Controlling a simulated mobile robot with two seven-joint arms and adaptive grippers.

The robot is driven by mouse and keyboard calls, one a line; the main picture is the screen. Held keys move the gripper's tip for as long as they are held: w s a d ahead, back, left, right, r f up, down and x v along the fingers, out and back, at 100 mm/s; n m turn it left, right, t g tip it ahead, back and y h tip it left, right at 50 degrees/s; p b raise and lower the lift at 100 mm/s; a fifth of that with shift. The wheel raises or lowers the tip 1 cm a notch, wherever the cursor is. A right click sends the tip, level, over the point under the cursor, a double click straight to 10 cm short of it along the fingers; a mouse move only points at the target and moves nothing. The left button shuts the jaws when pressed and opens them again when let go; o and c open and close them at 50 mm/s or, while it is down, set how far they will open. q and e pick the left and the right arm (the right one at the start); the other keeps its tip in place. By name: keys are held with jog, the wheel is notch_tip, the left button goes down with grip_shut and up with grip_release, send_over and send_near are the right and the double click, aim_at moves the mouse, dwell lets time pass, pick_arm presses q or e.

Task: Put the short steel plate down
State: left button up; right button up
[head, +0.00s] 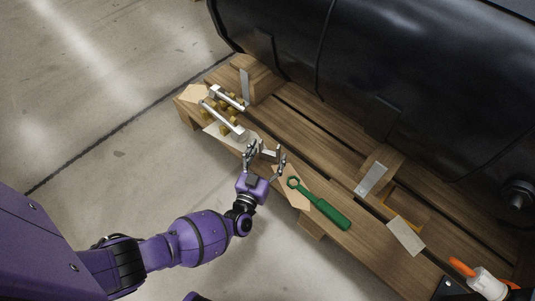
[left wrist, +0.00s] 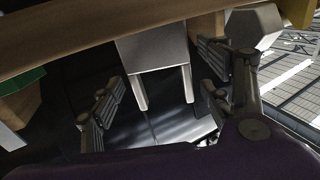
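My left gripper (head: 266,160) is at the front edge of the wooden pallet, with its fingers spread. Between the fingers is a small grey steel piece (head: 269,153), partly hidden by them. In the left wrist view this piece (left wrist: 156,52) is a flat grey plate with two prongs, in front of the wooden edge. The gripper (left wrist: 158,98) shows there with gaps between its fingers and the plate on both sides. Whether the piece rests on the pallet I cannot tell. Other flat steel plates lie at right, one grey (head: 371,178) and one pale (head: 405,236). My right gripper is not in view.
Two pale bars (head: 224,119) with brass fittings lie left of the gripper. A green ring wrench (head: 322,205) lies close on its right. A large black tank (head: 380,70) fills the back of the pallet (head: 310,125). An orange and white object (head: 487,284) stands at lower right.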

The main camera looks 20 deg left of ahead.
pick_arm(q)
jog(key=shift+r, duration=0.1)
jog(key=s+p, duration=0.4)
jog(key=s, duration=0.8)
jog(key=shift+d, duration=0.3)
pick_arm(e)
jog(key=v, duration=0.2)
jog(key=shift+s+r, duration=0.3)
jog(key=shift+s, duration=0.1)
pick_arm(q)
jog(key=shift+r, duration=0.1)
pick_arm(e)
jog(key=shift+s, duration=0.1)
